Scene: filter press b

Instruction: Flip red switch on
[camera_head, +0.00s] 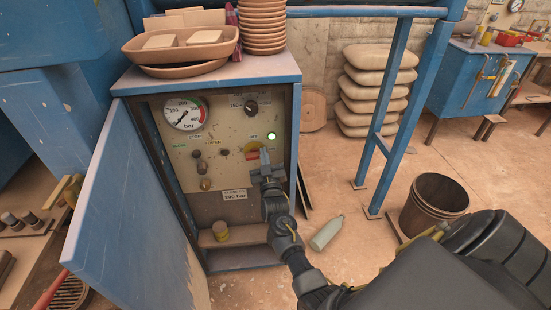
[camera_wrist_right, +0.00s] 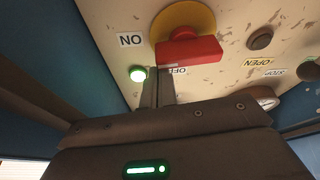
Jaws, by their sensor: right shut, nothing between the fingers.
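The red switch (camera_wrist_right: 190,51) is a red handle on a round yellow plate, on the cream control panel. An ON label (camera_wrist_right: 130,40) is left of it in the wrist view, and a partly hidden OFF label (camera_wrist_right: 178,71) is below. In the head view the switch (camera_head: 252,152) is partly covered by my right gripper (camera_head: 265,158). The right gripper's closed, empty fingers (camera_wrist_right: 156,90) are near the handle's left end; I cannot tell whether they touch it. A green lamp (camera_head: 271,135) is lit beside the switch. My left gripper is not in view.
The panel sits inside a blue cabinet (camera_head: 293,72) whose door (camera_head: 115,215) stands open on the left. A pressure gauge (camera_head: 185,113) and several knobs share the panel. Bowls and a tray stand on top. A bottle (camera_head: 326,233) and a bucket (camera_head: 433,205) are on the floor.

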